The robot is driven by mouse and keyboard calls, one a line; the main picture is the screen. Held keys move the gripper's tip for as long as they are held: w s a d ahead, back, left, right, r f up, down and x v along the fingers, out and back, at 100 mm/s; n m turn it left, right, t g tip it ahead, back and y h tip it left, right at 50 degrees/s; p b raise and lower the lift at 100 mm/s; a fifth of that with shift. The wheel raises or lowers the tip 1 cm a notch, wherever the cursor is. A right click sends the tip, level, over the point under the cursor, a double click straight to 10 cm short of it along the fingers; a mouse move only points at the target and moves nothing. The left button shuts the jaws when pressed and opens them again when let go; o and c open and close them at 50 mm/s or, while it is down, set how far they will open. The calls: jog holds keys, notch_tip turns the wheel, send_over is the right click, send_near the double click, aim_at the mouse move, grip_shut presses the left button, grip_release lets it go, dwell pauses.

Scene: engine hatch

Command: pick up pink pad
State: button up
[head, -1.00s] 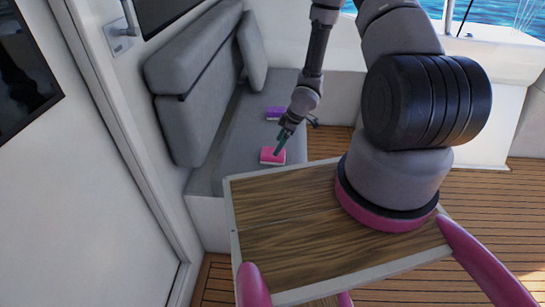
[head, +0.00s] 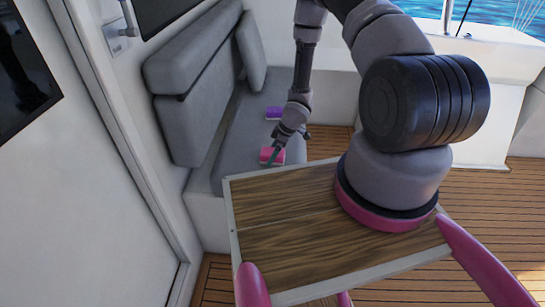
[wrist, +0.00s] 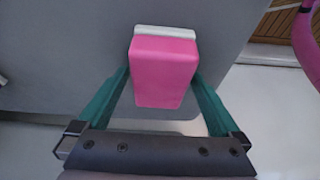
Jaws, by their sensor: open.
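The pink pad (head: 268,155), a pink block with a whitish strip along one edge, lies on the grey bench seat (head: 238,153). My gripper (head: 275,154) is at the pad in the head view, partly covering it. In the wrist view the pink pad (wrist: 163,72) lies between the two green fingers of my gripper (wrist: 162,85). The fingers are open, one on each side of it. I cannot tell whether either finger touches the pad.
A purple pad (head: 274,113) lies farther back on the same seat. The grey backrest (head: 195,80) rises along the left of the seat. A wood-topped table (head: 290,225) is in front. Wooden deck (head: 480,210) shows to the right.

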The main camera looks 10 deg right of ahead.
aim_at(272, 151)
jog(key=shift+f, duration=0.2)
dwell(0.3)
jog(key=c, duration=1.5)
jog(key=shift+r, duration=0.1)
jog(key=shift+o, duration=0.2)
notch_tip(272, 151, up, 10)
jog(key=shift+r, duration=0.2)
